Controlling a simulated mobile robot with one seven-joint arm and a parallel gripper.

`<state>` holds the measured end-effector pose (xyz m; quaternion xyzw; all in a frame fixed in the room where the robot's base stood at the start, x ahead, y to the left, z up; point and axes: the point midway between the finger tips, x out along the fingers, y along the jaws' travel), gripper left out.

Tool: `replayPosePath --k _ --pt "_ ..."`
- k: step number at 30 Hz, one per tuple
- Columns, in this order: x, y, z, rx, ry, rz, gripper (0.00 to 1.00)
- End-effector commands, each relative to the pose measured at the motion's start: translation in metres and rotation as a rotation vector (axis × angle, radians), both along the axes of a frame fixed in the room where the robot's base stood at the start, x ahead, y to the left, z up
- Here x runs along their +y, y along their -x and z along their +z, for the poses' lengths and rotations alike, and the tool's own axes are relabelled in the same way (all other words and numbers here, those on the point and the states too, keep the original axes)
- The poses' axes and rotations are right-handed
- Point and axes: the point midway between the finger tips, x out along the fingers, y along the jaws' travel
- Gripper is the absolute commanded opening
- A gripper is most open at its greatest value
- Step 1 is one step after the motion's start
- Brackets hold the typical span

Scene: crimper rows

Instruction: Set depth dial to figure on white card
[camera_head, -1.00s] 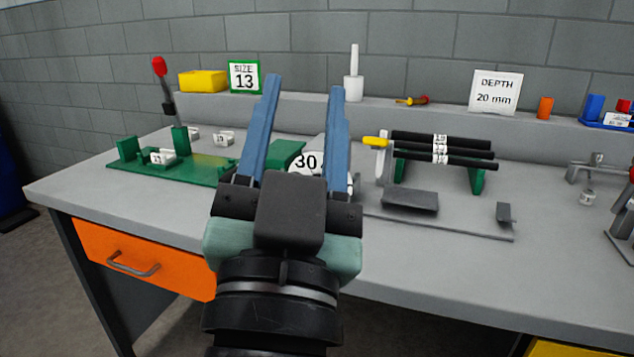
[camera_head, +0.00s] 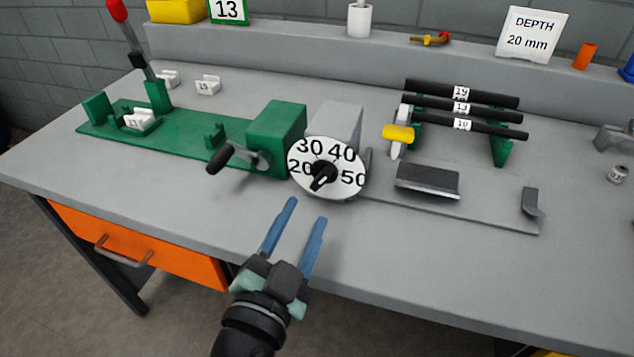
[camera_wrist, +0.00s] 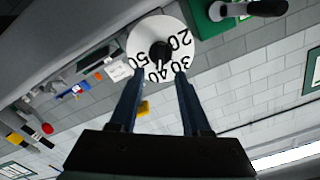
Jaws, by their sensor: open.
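The depth dial (camera_head: 342,183) is a white disc marked 20, 30, 40 and 50, facing the front of the bench. Its black knob (camera_head: 322,175) sits at the centre, slanted; I cannot tell which figure it points to. The white card (camera_head: 531,35) on the back ledge reads "DEPTH 20 mm". My gripper (camera_head: 307,209) is open and empty, in front of and below the dial, apparently not touching it. In the wrist view the dial (camera_wrist: 143,35) and knob (camera_wrist: 160,52) lie just beyond the fingertips (camera_wrist: 158,73).
A green machine with a black-handled crank (camera_head: 232,158) stands left of the dial. Right of it are a yellow-handled lever (camera_head: 398,133), several black rods (camera_head: 462,91) and a grey block (camera_head: 427,179). A green-framed card (camera_head: 228,10) reads 13. The front bench top is clear.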

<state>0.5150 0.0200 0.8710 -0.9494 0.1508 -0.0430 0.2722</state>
Motion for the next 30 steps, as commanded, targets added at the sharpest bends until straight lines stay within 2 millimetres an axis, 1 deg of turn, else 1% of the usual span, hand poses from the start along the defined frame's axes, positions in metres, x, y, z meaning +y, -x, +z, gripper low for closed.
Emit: replayPosePath --k 1,3,6,9,15,23,27,29,30 --pt "-0.004 -0.012 0.002 -0.002 0.000 -0.002 0.47" --pt "-0.008 -0.025 0.002 -0.001 0.000 -0.002 0.47" --pt "-0.014 -0.041 0.002 -0.002 -0.002 -0.002 0.47" --pt "-0.017 -0.053 0.001 -0.001 -0.001 -0.001 0.47" --pt "-0.021 -0.065 0.000 -0.001 0.000 0.001 0.47" --pt "-0.021 -0.065 0.000 -0.001 0.000 0.001 0.47" --pt "-0.021 -0.065 0.000 -0.001 0.000 0.001 0.22" --pt "-0.021 -0.065 0.000 -0.001 0.000 0.001 0.12" --pt "-0.021 -0.065 0.000 -0.001 0.000 0.001 0.04"
